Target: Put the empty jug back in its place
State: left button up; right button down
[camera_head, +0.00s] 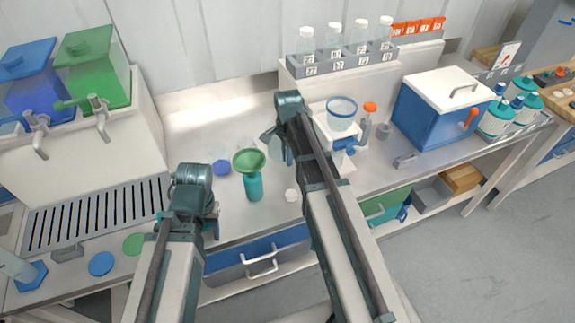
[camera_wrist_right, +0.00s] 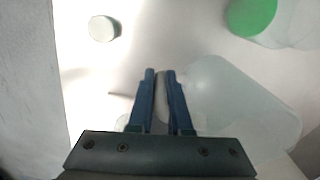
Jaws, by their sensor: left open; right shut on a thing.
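The jug (camera_wrist_right: 240,100), clear and pale with no liquid visible in it, lies to the right of my right gripper (camera_wrist_right: 158,75) in the right wrist view. The blue fingers are shut on a narrow pale part of it, seemingly its handle. In the head view my right forearm hides most of the jug and the right gripper's fingers. My left gripper (camera_head: 212,226) is low over the front of the bench, partly hidden behind its own wrist. It is open, and I see nothing in it.
A green funnel (camera_head: 249,160) sits in a teal bottle (camera_head: 254,186) between my arms. A small white cap (camera_head: 291,195) and a blue disc (camera_head: 221,167) lie nearby. Blue and green tanks (camera_head: 92,72) stand left. A bottle rack (camera_head: 344,58) and blue-white box (camera_head: 440,108) stand right.

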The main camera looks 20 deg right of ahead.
notch_tip(320, 180, down, 2)
jog(key=shift+f+b, duration=0.15)
jog(key=shift+b, duration=0.55)
pick_arm(q)
notch_tip(320, 180, down, 2)
jog(key=shift+f, duration=0.1)
pick_arm(e)
jog(key=c, duration=0.8)
grip_release()
jog(key=shift+c, duration=0.2)
pick_arm(q)
jog(key=shift+f, duration=0.1)
pick_arm(e)
notch_tip(320, 180, up, 12)
jog(key=p, duration=1.2)
jog(key=shift+r, duration=0.2)
pick_arm(q)
notch_tip(320, 180, up, 12)
jog(key=shift+r, duration=0.2)
